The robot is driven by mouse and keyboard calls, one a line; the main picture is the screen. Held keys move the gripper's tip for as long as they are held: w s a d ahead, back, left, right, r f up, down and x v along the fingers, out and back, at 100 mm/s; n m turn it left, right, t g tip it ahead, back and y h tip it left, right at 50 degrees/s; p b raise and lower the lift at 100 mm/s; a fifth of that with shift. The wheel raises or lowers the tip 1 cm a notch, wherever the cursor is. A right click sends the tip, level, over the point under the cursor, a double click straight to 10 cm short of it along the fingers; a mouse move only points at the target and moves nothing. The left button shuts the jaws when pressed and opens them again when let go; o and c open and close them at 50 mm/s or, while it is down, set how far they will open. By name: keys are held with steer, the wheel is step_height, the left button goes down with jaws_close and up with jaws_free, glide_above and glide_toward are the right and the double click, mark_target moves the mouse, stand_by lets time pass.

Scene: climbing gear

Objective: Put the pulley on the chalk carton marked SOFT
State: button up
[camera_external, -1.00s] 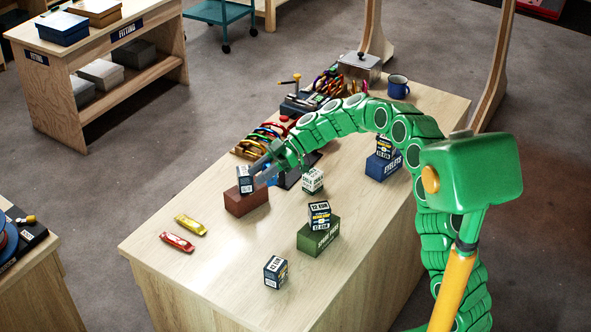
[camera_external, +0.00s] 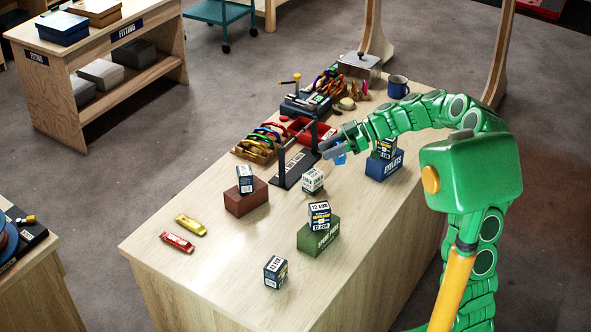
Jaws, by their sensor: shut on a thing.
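My gripper (camera_external: 338,148) is above the table, just right of a dark stand (camera_external: 293,170). It is shut on a small light-blue thing, which looks like the pulley (camera_external: 340,160) and hangs partly hidden at the fingers. A white and green carton (camera_external: 312,181) stands on the table below and left of my gripper. Dark-labelled cartons stand on a brown block (camera_external: 246,202), on a green block (camera_external: 318,238), and on a blue block (camera_external: 384,166). Another dark carton (camera_external: 276,272) stands on the bare table. The lettering is too small to tell which one is marked SOFT.
Racks of coloured gear (camera_external: 262,143) and a red tray (camera_external: 312,130) fill the table's far side. A blue mug (camera_external: 398,87) stands at the back. A yellow piece (camera_external: 190,225) and a red piece (camera_external: 177,242) lie front left. The front of the table (camera_external: 215,275) is mostly clear.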

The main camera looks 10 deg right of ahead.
steer(key=shift+w+a+f, duration=0.7)
steer(key=shift+w+f, duration=0.85)
steer(key=shift+w, duration=0.5)
steer(key=shift+w+a+f, duration=0.7)
steer(key=shift+w+f, duration=0.8)
steer(key=shift+w, duration=0.5)
steer(key=shift+w+a+f, duration=0.7)
steer(key=shift+w+f, duration=0.85)
steer(key=shift+w, duration=0.5)
steer(key=shift+w+f, duration=0.1)
steer(key=shift+f, duration=0.05)
steer(key=shift+a+f, duration=0.1)
steer(key=shift+f, duration=1.5)
steer(key=shift+f, duration=0.15)
steer(key=o, duration=1.1)
steer(key=shift+c, duration=0.2)
